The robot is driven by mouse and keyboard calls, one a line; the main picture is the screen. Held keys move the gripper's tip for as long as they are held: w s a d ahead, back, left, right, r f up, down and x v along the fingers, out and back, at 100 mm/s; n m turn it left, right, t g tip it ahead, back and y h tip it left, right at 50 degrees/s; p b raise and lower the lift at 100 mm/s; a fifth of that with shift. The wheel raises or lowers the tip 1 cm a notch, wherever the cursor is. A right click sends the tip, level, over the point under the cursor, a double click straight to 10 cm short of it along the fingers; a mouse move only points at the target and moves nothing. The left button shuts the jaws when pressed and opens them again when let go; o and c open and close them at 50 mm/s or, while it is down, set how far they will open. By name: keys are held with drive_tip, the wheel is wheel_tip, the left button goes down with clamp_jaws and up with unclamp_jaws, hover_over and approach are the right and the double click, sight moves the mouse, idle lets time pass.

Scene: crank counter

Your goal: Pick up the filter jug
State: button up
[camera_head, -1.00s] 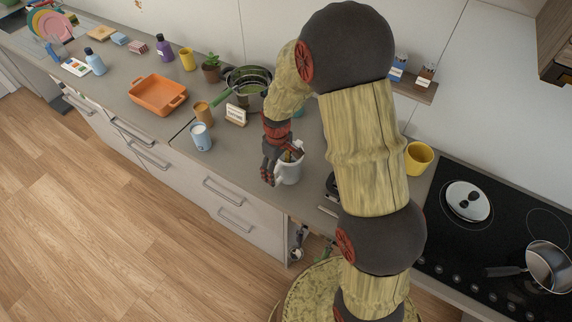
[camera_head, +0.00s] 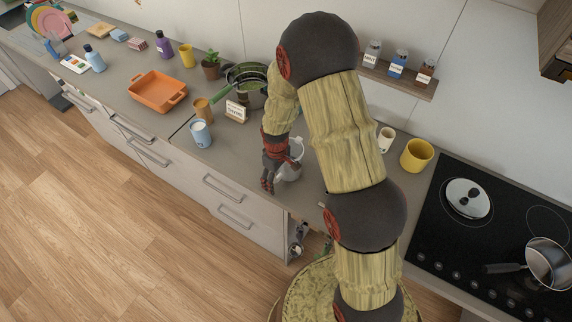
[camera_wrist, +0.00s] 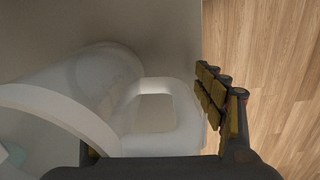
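The filter jug (camera_head: 291,171) is a pale, translucent white pitcher on the counter near its front edge, partly hidden by my gripper. In the wrist view the jug (camera_wrist: 155,92) fills the left and middle, with a squarish loop at its near end and a large curved rim at left. My gripper (camera_head: 268,182) is at the jug's left front side, pointing down. In the wrist view one dark finger with yellowish pads stands spread just right of the jug's loop. The other finger is mostly hidden. The gripper looks open; contact with the jug is unclear.
A small label stand (camera_head: 236,112), a blue mug (camera_head: 200,134) and a brown cup (camera_head: 203,110) stand left of the jug. A pot with a strainer (camera_head: 246,88) is behind. A yellow mug (camera_head: 416,156) and hob (camera_head: 480,230) are to the right.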

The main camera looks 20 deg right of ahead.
drive_tip(key=shift+c, duration=1.2)
drive_tip(key=c, duration=1.5)
clamp_jaws()
